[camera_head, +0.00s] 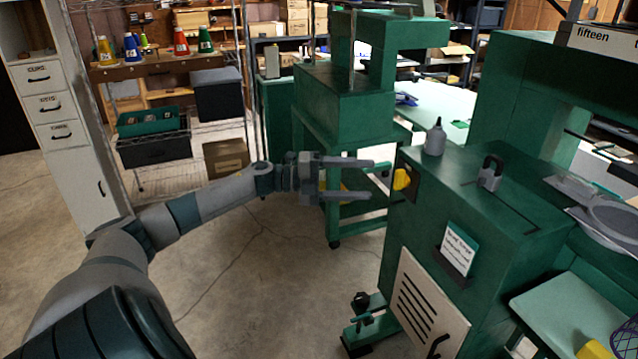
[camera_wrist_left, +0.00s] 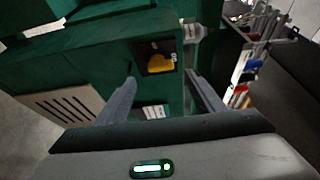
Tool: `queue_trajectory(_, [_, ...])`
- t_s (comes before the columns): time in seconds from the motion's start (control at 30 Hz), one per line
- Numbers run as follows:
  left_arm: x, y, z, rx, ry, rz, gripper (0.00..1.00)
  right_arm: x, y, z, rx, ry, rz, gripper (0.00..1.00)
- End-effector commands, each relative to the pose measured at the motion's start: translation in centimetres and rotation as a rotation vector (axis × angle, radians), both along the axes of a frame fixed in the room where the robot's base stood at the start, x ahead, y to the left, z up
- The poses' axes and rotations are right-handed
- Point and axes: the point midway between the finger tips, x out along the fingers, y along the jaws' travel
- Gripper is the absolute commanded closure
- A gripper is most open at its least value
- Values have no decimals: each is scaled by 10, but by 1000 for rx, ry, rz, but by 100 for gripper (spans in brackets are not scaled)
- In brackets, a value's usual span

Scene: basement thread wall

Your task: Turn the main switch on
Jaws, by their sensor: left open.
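The main switch appears to be the yellow knob (camera_head: 402,179) on the side face of a green machine cabinet (camera_head: 440,200). In the left wrist view the yellow knob (camera_wrist_left: 159,63) sits on a dark square plate, with small marks beside it that are too small to read. My left gripper (camera_head: 370,179) is open and empty, its fingers pointing at the knob with a small gap left. In the left wrist view the knob shows between and beyond the two fingertips (camera_wrist_left: 160,78). My right gripper is not in view.
A grey bottle (camera_head: 435,139) and a padlock (camera_head: 490,172) stand on the cabinet top. A card (camera_head: 457,249) is on its front above a slotted vent panel (camera_head: 428,305). Another green machine (camera_head: 345,100) stands behind my gripper. The floor (camera_head: 270,270) below my left arm is clear.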

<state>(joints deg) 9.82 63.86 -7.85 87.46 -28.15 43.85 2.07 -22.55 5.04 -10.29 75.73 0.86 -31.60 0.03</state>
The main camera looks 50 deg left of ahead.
Motion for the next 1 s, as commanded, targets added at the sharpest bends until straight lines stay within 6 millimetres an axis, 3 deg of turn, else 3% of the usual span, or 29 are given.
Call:
queue_trajectory(0.6, [-55, 55, -1, 1, 3, 0, 38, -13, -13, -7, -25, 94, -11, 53])
queue_trajectory(1.0, [-70, 69, 0, 1, 1, 0, 38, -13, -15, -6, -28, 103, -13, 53])
